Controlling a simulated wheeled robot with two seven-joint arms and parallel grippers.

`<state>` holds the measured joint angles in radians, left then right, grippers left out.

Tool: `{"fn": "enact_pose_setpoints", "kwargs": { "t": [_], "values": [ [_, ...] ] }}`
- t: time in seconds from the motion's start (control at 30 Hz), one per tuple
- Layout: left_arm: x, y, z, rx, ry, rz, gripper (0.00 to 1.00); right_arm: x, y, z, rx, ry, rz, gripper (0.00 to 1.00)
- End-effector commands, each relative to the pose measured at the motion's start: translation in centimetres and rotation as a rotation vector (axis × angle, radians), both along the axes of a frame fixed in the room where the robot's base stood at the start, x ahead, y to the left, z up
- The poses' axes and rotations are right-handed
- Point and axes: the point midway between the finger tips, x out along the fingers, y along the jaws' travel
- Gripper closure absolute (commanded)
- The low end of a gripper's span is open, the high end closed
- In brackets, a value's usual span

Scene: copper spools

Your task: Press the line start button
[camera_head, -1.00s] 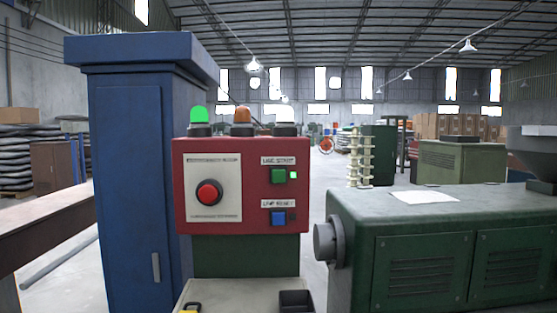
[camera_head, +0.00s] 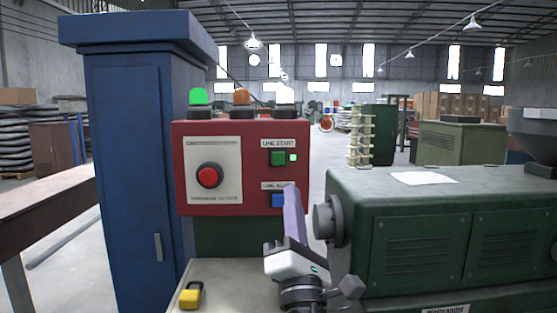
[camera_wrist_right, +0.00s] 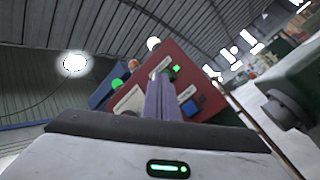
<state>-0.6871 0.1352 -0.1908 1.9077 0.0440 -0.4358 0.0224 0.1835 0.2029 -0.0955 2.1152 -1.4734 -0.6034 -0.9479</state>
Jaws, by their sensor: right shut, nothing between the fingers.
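The red control box (camera_head: 251,197) stands ahead, and it also shows tilted in the right wrist view (camera_wrist_right: 192,72). Its green button (camera_head: 278,158), under the "LINE START" label, has a lit green lamp (camera_head: 293,157) beside it. A blue button (camera_head: 278,200) sits below, and a large red round button (camera_head: 208,176) is at the left on a pale plate. My right gripper (camera_head: 291,192) is shut and empty, its fingers pointing up in front of the box's lower right part, partly covering the blue button's right side. Contact cannot be told. My left gripper is not in view.
A green, an orange and a white lamp top the box; the green one (camera_head: 199,96) is lit. A blue cabinet (camera_head: 135,170) stands at left, a green machine (camera_head: 450,230) at right. A yellow padlock (camera_head: 190,295) lies on the pale surface below.

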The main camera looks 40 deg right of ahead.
Motion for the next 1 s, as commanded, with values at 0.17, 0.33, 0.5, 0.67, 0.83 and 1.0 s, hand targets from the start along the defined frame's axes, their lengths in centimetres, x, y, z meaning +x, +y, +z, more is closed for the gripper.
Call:
{"fn": "enact_pose_setpoints", "kwargs": {
  "t": [0.17,0.33,0.5,0.67,0.83,1.0],
  "values": [
    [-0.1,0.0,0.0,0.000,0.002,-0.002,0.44,0.3,1.7,3.8,-0.231,-0.021,-0.093,1.00],
    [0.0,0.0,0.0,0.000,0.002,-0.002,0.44,0.4,2.1,4.3,-0.270,-0.022,-0.111,1.00],
    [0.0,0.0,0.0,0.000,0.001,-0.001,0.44,0.3,2.0,4.2,-0.266,-0.023,-0.109,1.00],
    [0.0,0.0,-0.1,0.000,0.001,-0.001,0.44,0.7,1.8,4.2,-0.264,-0.022,-0.109,1.00],
    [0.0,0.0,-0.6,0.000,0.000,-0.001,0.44,2.2,0.9,4.1,-0.264,-0.022,-0.109,1.00],
    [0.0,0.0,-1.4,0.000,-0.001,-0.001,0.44,4.3,-0.5,4.0,-0.264,-0.024,-0.111,1.00]
  ]
}}
